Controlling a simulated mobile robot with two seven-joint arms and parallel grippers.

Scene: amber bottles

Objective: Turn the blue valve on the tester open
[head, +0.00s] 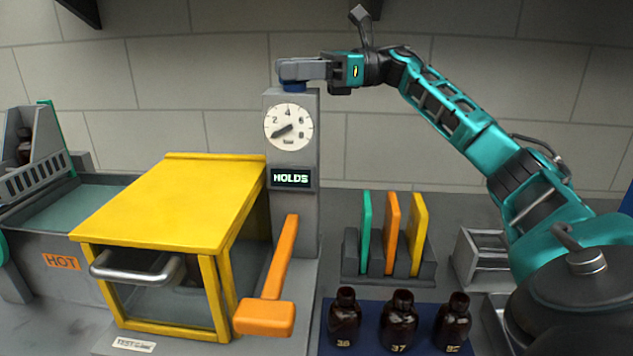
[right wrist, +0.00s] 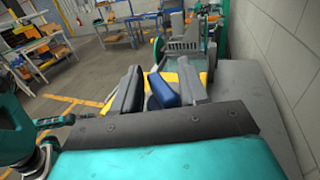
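In the right wrist view the blue valve handle (right wrist: 164,92) stands between the two grey fingers of my right gripper (right wrist: 160,90). A thin gap shows beside the left finger; the handle is close to the right finger, and contact is unclear. My left gripper is not in view.
A yellow-framed test chamber (head: 165,205) stands left of the column, with an orange lever (head: 278,265) in front. Coloured plates in a rack (head: 428,270) and brown bottles (head: 398,320) on a blue mat stand to the right. A wall is close behind.

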